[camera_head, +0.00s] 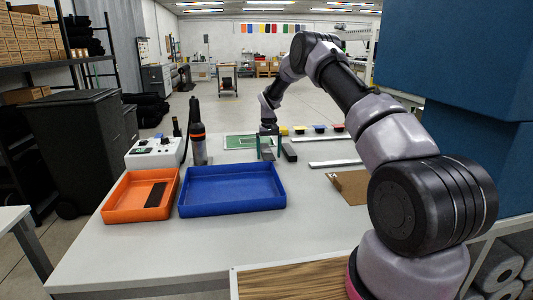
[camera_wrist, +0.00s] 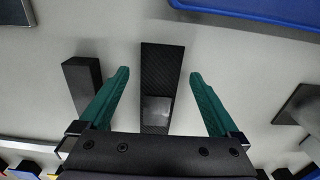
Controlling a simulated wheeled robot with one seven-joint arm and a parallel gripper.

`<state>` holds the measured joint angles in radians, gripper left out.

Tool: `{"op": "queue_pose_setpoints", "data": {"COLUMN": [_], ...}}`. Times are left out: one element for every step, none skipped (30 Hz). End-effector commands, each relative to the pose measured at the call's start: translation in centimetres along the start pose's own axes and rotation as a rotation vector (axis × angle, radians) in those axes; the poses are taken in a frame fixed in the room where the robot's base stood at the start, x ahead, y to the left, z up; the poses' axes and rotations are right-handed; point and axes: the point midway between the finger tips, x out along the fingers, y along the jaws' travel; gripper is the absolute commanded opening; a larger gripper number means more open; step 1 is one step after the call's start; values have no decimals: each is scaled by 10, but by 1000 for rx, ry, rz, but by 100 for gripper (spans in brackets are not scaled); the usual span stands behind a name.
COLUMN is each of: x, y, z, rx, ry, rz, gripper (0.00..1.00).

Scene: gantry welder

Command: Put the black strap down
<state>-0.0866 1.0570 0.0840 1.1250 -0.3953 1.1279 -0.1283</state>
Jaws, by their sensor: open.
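A black strap (camera_wrist: 162,65) with a woven-looking surface and a smooth grey patch lies on the grey table between the two green fingers of my gripper (camera_wrist: 159,74). There is a gap on both sides, so my gripper is open and not holding it. In the head view, my gripper (camera_head: 268,152) is low over the table behind the blue tray, and the strap (camera_head: 267,154) shows between its fingers. A second flat black strip (camera_head: 156,195) lies in the orange tray.
A black block (camera_wrist: 82,85) lies beside one finger. The blue tray (camera_head: 232,205) and orange tray (camera_head: 130,215) stand in front. A white device (camera_head: 155,153), a dark bottle (camera_head: 198,145) and a clipboard (camera_head: 350,186) are on the table.

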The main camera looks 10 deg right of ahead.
Motion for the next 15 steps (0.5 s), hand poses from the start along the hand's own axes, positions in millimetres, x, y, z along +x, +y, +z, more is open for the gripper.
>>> {"op": "queue_pose_setpoints", "data": {"x": [0, 0, 0, 0, 0, 0, 0, 0, 0, 0, 0, 0, 0, 0, 0], "y": [0, 0, 0, 0, 0, 0, 0, 0, 0, 0, 0, 0, 0, 0, 0], "z": [0, 0, 0, 0, 0, 0, 0, 0, 0, 0, 0, 0, 0, 0, 0], "rx": [0, 0, 0, 0, 0, 0, 0, 0, 0, 0, 0, 0, 0, 0, 0], "ry": [0, 0, 0, 0, 0, 0, 0, 0, 0, 0, 0, 0, 0, 0, 0], "rz": [0, 0, 0, 0, 0, 0, 0, 0, 0, 0, 0, 0, 0, 0, 0], "gripper": [98, 98, 98, 86, 75, 59, 48, 36, 21, 10, 9, 0, 0, 0, 0]}}
